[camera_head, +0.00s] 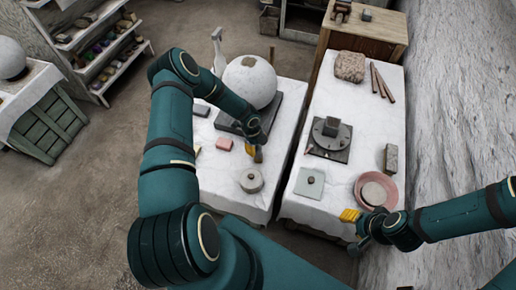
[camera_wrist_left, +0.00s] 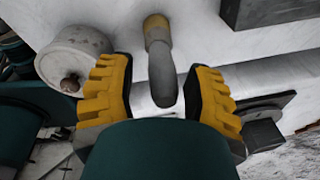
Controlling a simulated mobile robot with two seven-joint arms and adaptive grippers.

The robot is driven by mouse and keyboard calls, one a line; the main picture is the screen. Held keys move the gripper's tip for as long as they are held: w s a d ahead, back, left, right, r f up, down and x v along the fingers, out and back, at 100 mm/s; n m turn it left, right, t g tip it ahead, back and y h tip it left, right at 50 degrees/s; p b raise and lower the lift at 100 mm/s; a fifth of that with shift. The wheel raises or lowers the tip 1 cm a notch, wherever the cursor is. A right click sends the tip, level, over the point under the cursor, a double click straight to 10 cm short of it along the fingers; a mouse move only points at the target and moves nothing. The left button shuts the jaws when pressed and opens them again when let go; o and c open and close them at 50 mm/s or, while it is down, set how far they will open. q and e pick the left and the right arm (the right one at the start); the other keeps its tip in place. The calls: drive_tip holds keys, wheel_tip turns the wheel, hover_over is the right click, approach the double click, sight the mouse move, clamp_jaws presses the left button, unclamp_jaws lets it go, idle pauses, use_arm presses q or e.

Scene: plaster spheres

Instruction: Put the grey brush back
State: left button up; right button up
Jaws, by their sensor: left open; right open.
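The grey brush (camera_wrist_left: 162,72) shows in the left wrist view, with a grey elongated part and a tan end pointing up the picture. It lies between the spread yellow fingers of my left gripper (camera_wrist_left: 160,90), which is open. I cannot tell whether the fingers touch it. In the head view my left gripper (camera_head: 257,153) is low over the left white-covered table (camera_head: 215,190), and the brush is not clearly visible there. My right gripper (camera_head: 351,217) is open at the near edge of the right table (camera_head: 305,210), by the pink bowl (camera_head: 363,203).
A round lidded pot (camera_head: 250,181) stands near my left gripper. A plaster sphere (camera_head: 249,82) sits on a dark base behind it. The right table holds a turntable (camera_head: 318,141), a flat plate (camera_head: 310,184) and a grey block (camera_head: 391,158). A narrow gap separates the tables.

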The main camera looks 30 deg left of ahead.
use_arm(q)
wheel_tip(320, 180, up, 9)
drive_tip(key=a, duration=0.1)
drive_tip(key=s+d+r+n+h, duration=0.2)
drive_tip(key=s+d+n, duration=0.15)
drive_tip(key=d, duration=0.45)
drive_tip(key=s+d+r+n+h, duration=0.15)
drive_tip(key=d+n, duration=0.25)
drive_tip(key=d, duration=0.4)
drive_tip(key=s+d+r+n, duration=0.1)
drive_tip(key=s+d+n, duration=0.2)
drive_tip(key=s+n, duration=0.2)
drive_tip(key=s+d+r+n+t+y, duration=0.1)
drive_tip(key=s+d+n, duration=0.3)
drive_tip(key=n, duration=0.5)
drive_tip(key=shift+s+r+p, duration=0.35)
drive_tip(key=shift+s+r, duration=0.25)
drive_tip(key=shift+s, duration=0.2)
